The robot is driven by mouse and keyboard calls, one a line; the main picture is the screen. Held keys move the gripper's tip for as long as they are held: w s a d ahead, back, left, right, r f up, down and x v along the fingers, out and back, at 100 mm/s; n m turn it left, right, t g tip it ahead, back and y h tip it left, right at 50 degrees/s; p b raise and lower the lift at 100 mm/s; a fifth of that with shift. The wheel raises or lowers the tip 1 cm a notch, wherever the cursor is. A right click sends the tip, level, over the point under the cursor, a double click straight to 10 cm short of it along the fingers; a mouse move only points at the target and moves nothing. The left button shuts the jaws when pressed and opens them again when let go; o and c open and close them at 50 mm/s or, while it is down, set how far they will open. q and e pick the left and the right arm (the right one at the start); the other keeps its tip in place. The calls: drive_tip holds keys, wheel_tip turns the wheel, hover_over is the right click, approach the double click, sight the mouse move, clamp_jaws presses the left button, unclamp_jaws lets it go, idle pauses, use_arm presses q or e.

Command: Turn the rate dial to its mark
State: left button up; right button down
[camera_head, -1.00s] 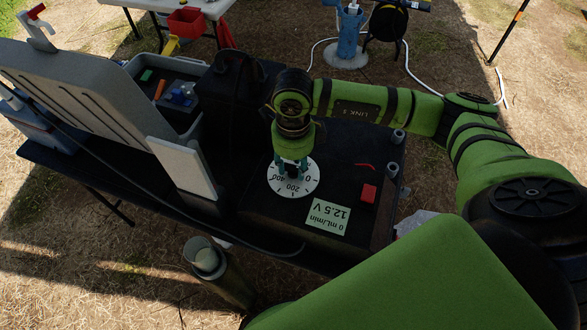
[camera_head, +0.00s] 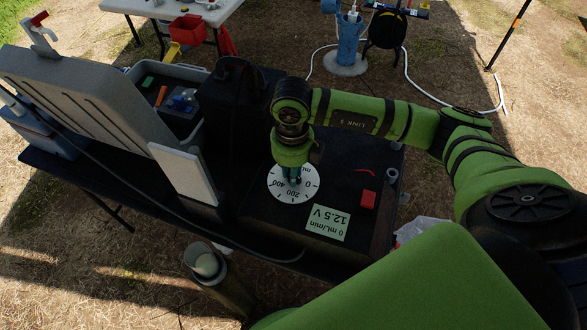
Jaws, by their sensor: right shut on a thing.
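The rate dial's white round scale (camera_head: 280,190), marked 0, 200 and 400, lies on the top of a black control box (camera_head: 262,214). My right gripper (camera_head: 292,181) points down over the scale and is shut on the dial's knob, which is mostly hidden by the fingers. A pale green display (camera_head: 327,222) on the box reads 0 mL/min and 12.5 V. Which way the knob points cannot be told. My left gripper is not in view.
A dark case (camera_head: 232,105) and a grey open bin (camera_head: 140,73) stand behind. A grey panel (camera_head: 185,170) rises at left. A metal pipe (camera_head: 222,280) stands in front.

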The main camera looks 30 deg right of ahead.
drive_tip(key=m, duration=0.2)
drive_tip(key=m+p, duration=0.1)
drive_tip(key=m, duration=0.1)
drive_tip(key=w+m, duration=0.1)
drive_tip(key=m, duration=0.2)
drive_tip(key=shift+d+r, duration=0.2)
drive_tip(key=shift+r, duration=0.1)
drive_tip(key=m+p, duration=0.1)
drive_tip(key=m, duration=0.2)
drive_tip(key=shift+w+m, duration=0.1)
drive_tip(key=shift+m, duration=0.8)
drive_tip(key=shift+m+p, duration=0.75)
drive_tip(key=shift+m, duration=0.85)
drive_tip(key=c, duration=1.2)
unclamp_jaws()
drive_tip(key=shift+c, duration=0.2)
drive_tip(key=shift+f, duration=0.2)
